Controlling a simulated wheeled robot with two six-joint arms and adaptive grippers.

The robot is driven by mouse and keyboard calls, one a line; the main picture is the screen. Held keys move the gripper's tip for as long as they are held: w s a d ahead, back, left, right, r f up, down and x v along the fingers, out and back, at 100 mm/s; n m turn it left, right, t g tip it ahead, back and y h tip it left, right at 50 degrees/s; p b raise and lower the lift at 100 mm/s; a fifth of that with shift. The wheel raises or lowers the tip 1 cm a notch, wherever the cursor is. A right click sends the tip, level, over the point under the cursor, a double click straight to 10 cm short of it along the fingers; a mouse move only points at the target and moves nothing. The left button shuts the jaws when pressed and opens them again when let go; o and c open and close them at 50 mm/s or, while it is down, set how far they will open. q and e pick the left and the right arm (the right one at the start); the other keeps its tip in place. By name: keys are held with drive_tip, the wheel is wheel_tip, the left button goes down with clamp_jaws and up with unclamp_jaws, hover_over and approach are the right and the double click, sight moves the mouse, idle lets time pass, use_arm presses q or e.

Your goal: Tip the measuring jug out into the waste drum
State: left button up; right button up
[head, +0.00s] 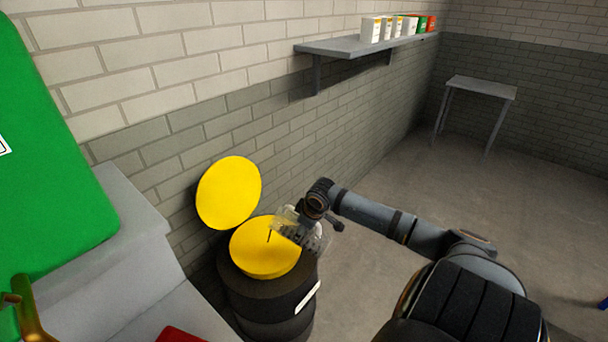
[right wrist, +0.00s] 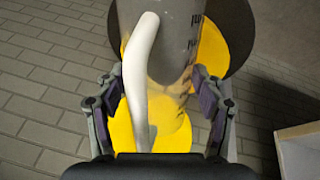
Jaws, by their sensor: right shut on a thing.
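The waste drum (head: 262,292) is dark, with a yellow top (head: 258,258), and stands against the brick wall. Its round yellow lid (head: 228,192) is raised behind it. My right gripper (head: 304,226) is at the right side of the drum's top, shut on the measuring jug (head: 284,222). The jug is clear and looks tilted over the yellow top. In the right wrist view, the jug (right wrist: 180,35) shows dark graduation marks, and its white handle (right wrist: 137,75) runs between the fingers. I cannot tell what liquid is in it. My left gripper is out of view.
A large green body (head: 45,180) and a grey stepped block (head: 125,275) fill the left, with a red thing (head: 180,335) at the bottom. A wall shelf (head: 345,46) carries several boxes. A small table (head: 482,88) stands far right. The floor (head: 490,190) between is clear.

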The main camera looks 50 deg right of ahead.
sight(285, 217)
drive_tip(key=shift+w+a+f+g+h+b, duration=0.15)
drive_tip(key=shift+w+f+g+b, duration=0.15)
drive_tip(key=shift+b, duration=1.05)
drive_tip(key=shift+w+f+g+h+b, duration=0.2)
drive_tip(key=shift+f+g+b, duration=0.2)
drive_tip(key=shift+b, duration=0.95)
drive_tip(key=shift+w+a+f+g+b, duration=0.2)
drive_tip(key=shift+w+f+g+b, duration=0.3)
drive_tip(key=shift+b, duration=0.5)
drive_tip(key=shift+w+a+r+g+p, duration=0.1)
drive_tip(key=shift+w+r+g+p, duration=0.15)
drive_tip(key=shift+r+p, duration=0.45)
drive_tip(key=shift+w+a+r+g+h, duration=0.2)
drive_tip(key=shift+w+g+h, duration=0.05)
drive_tip(key=shift+g, duration=0.1)
drive_tip(key=shift+w+r+g+p, duration=0.15)
drive_tip(key=shift+g+p, duration=0.15)
drive_tip(key=shift+p, duration=0.3)
drive_tip(key=shift+w+a+r+n+g+h+p, duration=0.1)
drive_tip(key=shift+w+r+n+g+h+p, duration=0.25)
drive_tip(key=shift+p, duration=0.35)
drive_tip(key=shift+w+a+r+g+p, duration=0.25)
drive_tip(key=shift+w+g+p, duration=0.2)
drive_tip(key=shift+p, duration=0.15)
drive_tip(key=shift+w+r+g+h+p, duration=0.1)
drive_tip(key=shift+w+g+h+p, duration=0.25)
drive_tip(key=shift+g, duration=0.15)
